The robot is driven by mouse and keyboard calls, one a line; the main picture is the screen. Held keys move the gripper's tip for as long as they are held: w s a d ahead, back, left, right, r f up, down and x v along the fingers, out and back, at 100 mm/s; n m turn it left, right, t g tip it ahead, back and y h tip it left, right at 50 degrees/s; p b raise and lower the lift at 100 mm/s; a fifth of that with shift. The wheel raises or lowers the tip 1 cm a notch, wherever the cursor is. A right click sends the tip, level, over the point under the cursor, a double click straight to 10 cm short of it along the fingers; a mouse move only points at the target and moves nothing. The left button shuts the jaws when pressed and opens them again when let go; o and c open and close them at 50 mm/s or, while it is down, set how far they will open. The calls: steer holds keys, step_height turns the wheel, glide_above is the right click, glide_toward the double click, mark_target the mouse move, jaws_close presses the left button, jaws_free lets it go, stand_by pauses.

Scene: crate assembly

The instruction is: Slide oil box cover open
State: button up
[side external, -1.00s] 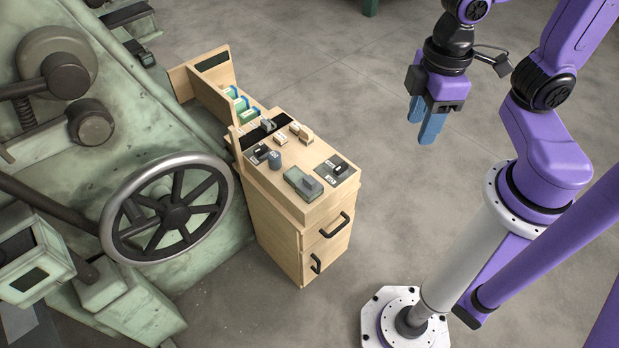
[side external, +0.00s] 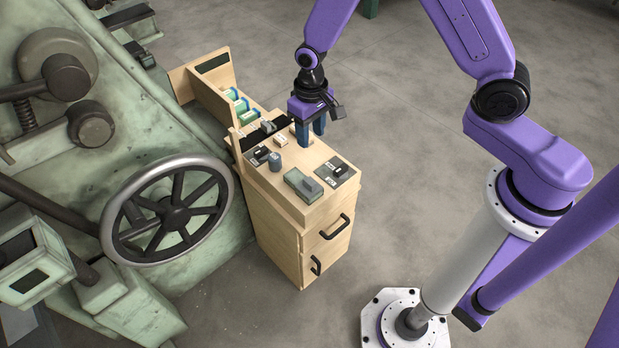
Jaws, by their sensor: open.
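A low grey-green box with a raised grey block on top (side external: 303,185) sits at the front of the wooden cabinet's top. It looks like the oil box with its cover, though I cannot tell for certain at this size. My gripper (side external: 311,138) points down at the back right of the cabinet top, behind and apart from that box. Its two blue fingers are open. They hide the spot where a small pale block stood, and I cannot tell whether they touch it.
The wooden cabinet (side external: 275,225) carries a small pale block (side external: 281,140), a dark grey cylinder (side external: 275,161) and dark plates with black parts (side external: 337,171). A green machine with a large handwheel (side external: 170,210) stands close on the left.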

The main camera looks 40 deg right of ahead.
mark_target(309, 182)
steer(key=shift+m, duration=0.4)
steer(key=f, duration=1.2)
steer(key=w+f, duration=0.1)
steer(key=f, duration=0.6)
steer(key=shift+d+f, duration=0.1)
steer(key=shift+d, duration=0.2)
